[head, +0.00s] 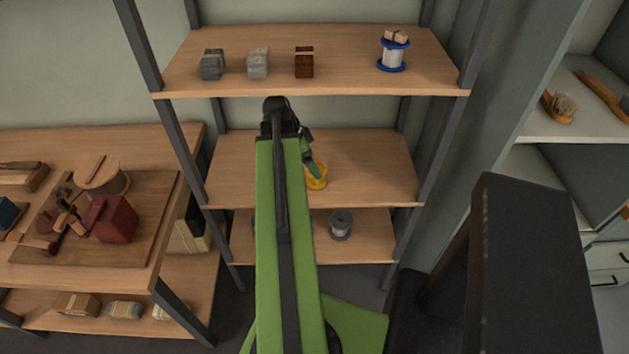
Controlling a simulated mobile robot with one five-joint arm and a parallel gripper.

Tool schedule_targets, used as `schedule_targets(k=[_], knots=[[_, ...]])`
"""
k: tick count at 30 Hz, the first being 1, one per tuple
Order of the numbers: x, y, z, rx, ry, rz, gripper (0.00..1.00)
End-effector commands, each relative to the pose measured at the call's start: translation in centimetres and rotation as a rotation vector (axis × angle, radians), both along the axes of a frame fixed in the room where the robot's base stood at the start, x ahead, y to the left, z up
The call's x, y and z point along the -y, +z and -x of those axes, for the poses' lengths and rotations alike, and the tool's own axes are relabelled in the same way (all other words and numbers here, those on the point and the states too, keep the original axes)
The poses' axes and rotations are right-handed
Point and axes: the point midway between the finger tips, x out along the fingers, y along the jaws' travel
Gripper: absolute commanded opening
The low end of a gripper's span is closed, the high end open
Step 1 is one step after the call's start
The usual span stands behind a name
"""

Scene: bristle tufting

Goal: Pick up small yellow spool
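The small yellow spool (318,182) is on the middle shelf (370,165) of the open rack, right of my green arm. My gripper (313,169) reaches down to it from the upper left, and its teal end overlaps the spool's top and left part. I cannot tell whether the fingers touch the spool or how far apart they are. The arm hides the middle part of the shelf.
The top shelf holds several small bundles (258,63) and a blue-rimmed spool (393,52). A grey spool (341,224) is on the bottom shelf. A cluttered workbench (160,235) stands left. Rack posts (447,140) flank the shelves. The middle shelf's right side is clear.

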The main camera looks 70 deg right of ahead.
Motion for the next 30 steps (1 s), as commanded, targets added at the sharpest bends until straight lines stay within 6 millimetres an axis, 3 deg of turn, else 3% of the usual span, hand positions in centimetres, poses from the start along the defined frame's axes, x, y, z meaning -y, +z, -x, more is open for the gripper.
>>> schedule_targets(k=[1,10,19,27,30], knots=[[0.2,-1.9,0.2,0.0,0.0,0.0,0.9],[0.5,-2.9,0.6,-0.001,0.005,-0.001,0.9],[1.7,-7.9,2.0,-0.001,0.005,-0.001,0.9],[1.8,-7.7,2.2,0.0,0.006,0.0,0.9],[1.8,-7.7,2.2,0.0,0.006,0.0,0.77]])
